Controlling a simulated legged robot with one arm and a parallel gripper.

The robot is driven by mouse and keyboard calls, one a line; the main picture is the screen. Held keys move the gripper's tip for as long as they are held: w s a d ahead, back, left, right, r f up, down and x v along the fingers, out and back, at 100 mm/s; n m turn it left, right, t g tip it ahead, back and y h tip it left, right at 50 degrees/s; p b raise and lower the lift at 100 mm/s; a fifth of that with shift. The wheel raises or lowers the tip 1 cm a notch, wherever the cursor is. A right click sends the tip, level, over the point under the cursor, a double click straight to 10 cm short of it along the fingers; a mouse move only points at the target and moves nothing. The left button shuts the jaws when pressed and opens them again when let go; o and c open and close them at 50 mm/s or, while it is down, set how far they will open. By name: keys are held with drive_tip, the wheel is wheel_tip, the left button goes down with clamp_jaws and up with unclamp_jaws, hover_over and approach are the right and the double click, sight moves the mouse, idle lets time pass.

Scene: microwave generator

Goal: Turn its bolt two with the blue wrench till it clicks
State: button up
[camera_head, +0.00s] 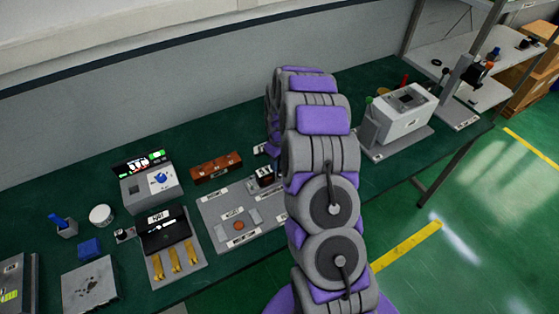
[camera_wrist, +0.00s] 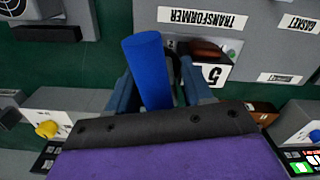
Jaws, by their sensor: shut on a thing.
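In the wrist view my gripper (camera_wrist: 157,68) has its two fingers on either side of the blue wrench (camera_wrist: 150,85), shut on it. Only a thick, plain blue cylindrical handle shows; the wrench's working end is out of sight. A plate marked 5 (camera_wrist: 214,73) and a dark reddish-brown part (camera_wrist: 212,48) lie just right of the handle, near the TRANSFORMER label (camera_wrist: 202,18). I cannot pick out bolt two. In the head view my arm hides the gripper and the wrench.
The head view shows a grey panel (camera_head: 214,207) left of my arm, a brown block (camera_head: 217,167) behind it and a grey machine (camera_head: 404,112) at right. A black-topped unit (camera_head: 163,229), a blue cube (camera_head: 89,248) and a white round container (camera_head: 101,215) stand farther left.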

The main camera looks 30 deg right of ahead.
drive_tip(key=m, duration=0.3)
drive_tip(key=shift+m, duration=0.4)
drive_tip(key=shift+m+p, duration=0.4)
drive_tip(key=shift+m, duration=1.9)
drive_tip(key=m, duration=0.4)
drive_tip(key=shift+m, duration=0.3)
drive_tip(key=n, duration=0.4)
drive_tip(key=shift+n+p, duration=0.3)
drive_tip(key=shift+p, duration=0.05)
